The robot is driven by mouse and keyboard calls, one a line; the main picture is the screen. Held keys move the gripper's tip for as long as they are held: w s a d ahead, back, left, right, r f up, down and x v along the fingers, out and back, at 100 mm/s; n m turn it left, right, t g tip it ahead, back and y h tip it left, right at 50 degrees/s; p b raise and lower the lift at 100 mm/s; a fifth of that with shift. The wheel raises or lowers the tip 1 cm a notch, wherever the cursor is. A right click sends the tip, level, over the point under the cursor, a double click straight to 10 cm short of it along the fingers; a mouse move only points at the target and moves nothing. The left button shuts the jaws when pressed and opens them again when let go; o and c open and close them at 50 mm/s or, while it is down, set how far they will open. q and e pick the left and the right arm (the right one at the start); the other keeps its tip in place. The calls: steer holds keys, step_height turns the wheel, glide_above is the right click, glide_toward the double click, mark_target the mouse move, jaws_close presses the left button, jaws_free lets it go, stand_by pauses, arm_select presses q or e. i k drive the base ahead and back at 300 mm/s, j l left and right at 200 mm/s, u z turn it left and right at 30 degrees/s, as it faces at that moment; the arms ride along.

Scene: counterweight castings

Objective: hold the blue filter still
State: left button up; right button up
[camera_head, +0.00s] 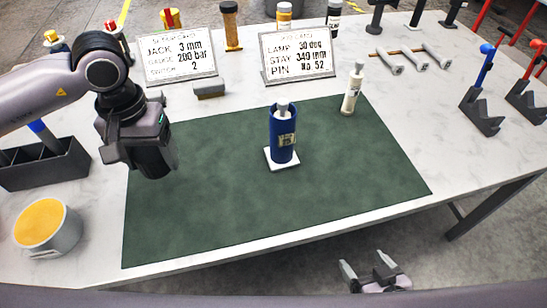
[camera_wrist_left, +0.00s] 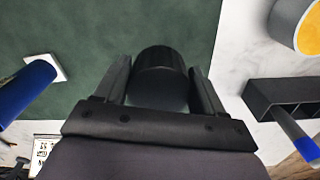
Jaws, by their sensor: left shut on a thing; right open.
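The blue filter (camera_head: 283,140) stands upright on a small white square plate (camera_head: 282,161) on the green mat (camera_head: 210,215). A grey-white piece shows at its top. In the left wrist view the filter (camera_wrist_left: 25,90) is at the left edge, partly cut off. My left gripper (camera_head: 142,158) is left of the filter, apart from it. It is shut on a black cylinder (camera_wrist_left: 160,78), which shows between its fingers in the left wrist view (camera_wrist_left: 160,95). My right gripper (camera_head: 372,272) is open and empty, in front of the table's front edge, away from the filter.
A white bottle (camera_head: 352,90) stands at the mat's back right. A grey block (camera_head: 209,88) and two signs (camera_head: 178,58) (camera_head: 298,52) are behind. A dark divided bin (camera_head: 45,165) and a pot with yellow contents (camera_head: 46,226) are left. The mat's front is clear.

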mark_target(280, 155)
steer(key=k+j+u, duration=0.15)
steer(key=k+j, duration=0.2)
steer(key=j+u, duration=0.15)
steer(key=j, duration=0.85)
